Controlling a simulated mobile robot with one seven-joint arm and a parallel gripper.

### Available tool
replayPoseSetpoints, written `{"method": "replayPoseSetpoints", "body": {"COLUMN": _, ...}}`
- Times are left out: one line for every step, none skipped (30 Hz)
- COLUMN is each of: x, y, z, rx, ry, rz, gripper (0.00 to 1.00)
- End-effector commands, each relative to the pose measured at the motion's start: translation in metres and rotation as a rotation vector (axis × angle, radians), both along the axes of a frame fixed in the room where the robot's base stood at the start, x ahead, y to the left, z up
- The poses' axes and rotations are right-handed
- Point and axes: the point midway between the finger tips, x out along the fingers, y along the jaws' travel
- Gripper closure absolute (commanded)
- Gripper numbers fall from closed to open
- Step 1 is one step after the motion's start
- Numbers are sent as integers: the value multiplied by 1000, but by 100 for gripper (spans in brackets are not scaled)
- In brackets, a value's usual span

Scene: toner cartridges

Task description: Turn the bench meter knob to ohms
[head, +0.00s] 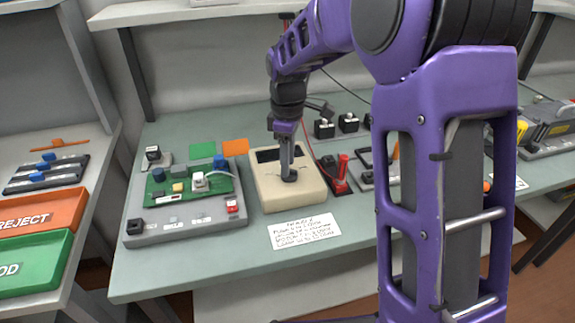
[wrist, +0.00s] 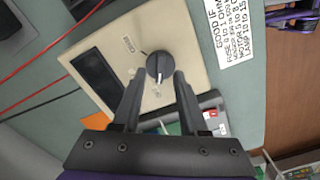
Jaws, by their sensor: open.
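The bench meter is a beige box (head: 305,196) on the grey-green bench; it also shows in the wrist view (wrist: 183,32). It has a dark display (wrist: 95,75) and a round black knob (wrist: 159,66) with a light pointer mark at its lower edge in the wrist view. Small labels surround the knob, too small to read. My gripper (head: 288,174) points down over the knob. In the wrist view my gripper (wrist: 158,85) is open, one finger on each side of the knob's lower part. I cannot tell whether the fingers touch it.
A grey fixture (head: 185,232) with a green circuit board stands left of the meter. A white note card (head: 303,231) lies in front. A red probe (head: 342,172) stands close on the right.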

Motion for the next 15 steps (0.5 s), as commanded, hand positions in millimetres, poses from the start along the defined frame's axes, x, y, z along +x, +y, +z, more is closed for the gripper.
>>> {"method": "replayPoseSetpoints", "body": {"x": 0, "y": 0, "z": -5, "rx": -1, "ry": 1, "rz": 0, "gripper": 57}}
{"method": "replayPoseSetpoints", "body": {"x": 0, "y": 0, "z": -6, "rx": -1, "ry": 1, "rz": 0, "gripper": 57}}
{"method": "replayPoseSetpoints", "body": {"x": 0, "y": 0, "z": -8, "rx": -1, "ry": 1, "rz": 0, "gripper": 57}}
{"method": "replayPoseSetpoints", "body": {"x": 0, "y": 0, "z": -8, "rx": -1, "ry": 0, "rz": 0, "gripper": 57}}
{"method": "replayPoseSetpoints", "body": {"x": 0, "y": 0, "z": -9, "rx": 0, "ry": 0, "rz": 0, "gripper": 57}}
{"method": "replayPoseSetpoints", "body": {"x": 0, "y": 0, "z": -9, "rx": 0, "ry": 0, "rz": 0, "gripper": 57}}
{"method": "replayPoseSetpoints", "body": {"x": 0, "y": 0, "z": -9, "rx": 0, "ry": 0, "rz": 0, "gripper": 57}}
{"method": "replayPoseSetpoints", "body": {"x": 0, "y": 0, "z": -9, "rx": 0, "ry": 0, "rz": 0, "gripper": 57}}
{"method": "replayPoseSetpoints", "body": {"x": 0, "y": 0, "z": -9, "rx": 0, "ry": 0, "rz": 0, "gripper": 57}}
{"method": "replayPoseSetpoints", "body": {"x": 0, "y": 0, "z": -9, "rx": 0, "ry": 0, "rz": 1, "gripper": 57}}
{"method": "replayPoseSetpoints", "body": {"x": 0, "y": 0, "z": -9, "rx": 0, "ry": 0, "rz": 0, "gripper": 57}}
{"method": "replayPoseSetpoints", "body": {"x": 0, "y": 0, "z": -9, "rx": 0, "ry": 0, "rz": 0, "gripper": 57}}
{"method": "replayPoseSetpoints", "body": {"x": 0, "y": 0, "z": -9, "rx": 0, "ry": 0, "rz": 1, "gripper": 63}}
{"method": "replayPoseSetpoints", "body": {"x": 0, "y": 0, "z": -9, "rx": 0, "ry": 0, "rz": 1, "gripper": 68}}
{"method": "replayPoseSetpoints", "body": {"x": 0, "y": 0, "z": -9, "rx": 0, "ry": 0, "rz": 1, "gripper": 76}}
